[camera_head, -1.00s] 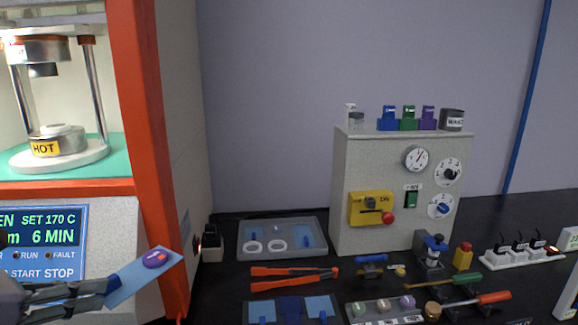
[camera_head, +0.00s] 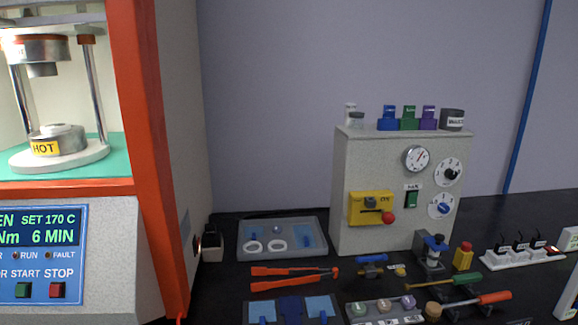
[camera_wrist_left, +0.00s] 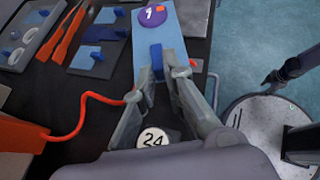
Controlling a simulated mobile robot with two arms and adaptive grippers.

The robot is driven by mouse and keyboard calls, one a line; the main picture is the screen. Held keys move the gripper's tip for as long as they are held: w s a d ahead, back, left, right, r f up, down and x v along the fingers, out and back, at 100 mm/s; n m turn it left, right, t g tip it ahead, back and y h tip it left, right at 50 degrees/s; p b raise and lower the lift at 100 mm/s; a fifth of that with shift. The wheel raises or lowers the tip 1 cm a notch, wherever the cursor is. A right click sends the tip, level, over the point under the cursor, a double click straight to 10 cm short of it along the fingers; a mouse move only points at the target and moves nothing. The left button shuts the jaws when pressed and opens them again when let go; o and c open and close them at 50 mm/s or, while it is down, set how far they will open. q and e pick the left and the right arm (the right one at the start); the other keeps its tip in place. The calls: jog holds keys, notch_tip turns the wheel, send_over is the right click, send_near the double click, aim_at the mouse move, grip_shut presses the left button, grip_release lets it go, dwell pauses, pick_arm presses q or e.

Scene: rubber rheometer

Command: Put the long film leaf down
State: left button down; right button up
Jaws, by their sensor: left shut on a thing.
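In the left wrist view, my left gripper (camera_wrist_left: 162,72) is shut on the dark blue tab (camera_wrist_left: 156,58) of a long light blue film leaf (camera_wrist_left: 148,34). A purple disc marked 1 (camera_wrist_left: 152,13) lies on the leaf, towards its far end. Neither gripper shows in the head view.
A dark tray (camera_head: 332,310) with blue film pieces lies at the front of the bench, near orange tongs (camera_head: 292,272). A grey tray (camera_head: 243,250) with white rings lies behind. The press (camera_head: 150,130), marked HOT inside, stands left. A red cable (camera_wrist_left: 82,115) runs near my left gripper.

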pick_arm(q)
jog(key=shift+m+g+h, duration=0.3)
jog(key=shift+m+g, duration=0.2)
jog(key=d, duration=0.1)
jog(key=d+r, duration=0.2)
jog(key=shift+w+d, duration=0.1)
jog(key=shift+d, duration=0.2)
jog(key=shift+w+r, duration=0.15)
jog(key=shift+r, duration=0.05)
jog(key=shift+w+a+r, duration=0.1)
jog(key=shift+w+a, duration=0.05)
jog(key=shift+a, duration=0.05)
jog(key=a+f+n+t, duration=0.1)
jog(key=a, duration=0.1)
jog(key=a+f+n+y, duration=0.1)
jog(key=a, duration=0.2)
jog(key=a+f+t, duration=0.1)
jog(key=a, duration=0.2)
jog(key=shift+s+a+f+n+t+y, duration=0.1)
jog(key=shift+s+f+n+t+y, duration=0.2)
jog(key=shift+n, duration=0.1)
jog(key=shift+w+r+p, duration=0.1)
jog(key=shift+r+p, duration=1.1)
jog(key=shift+r, duration=0.05)
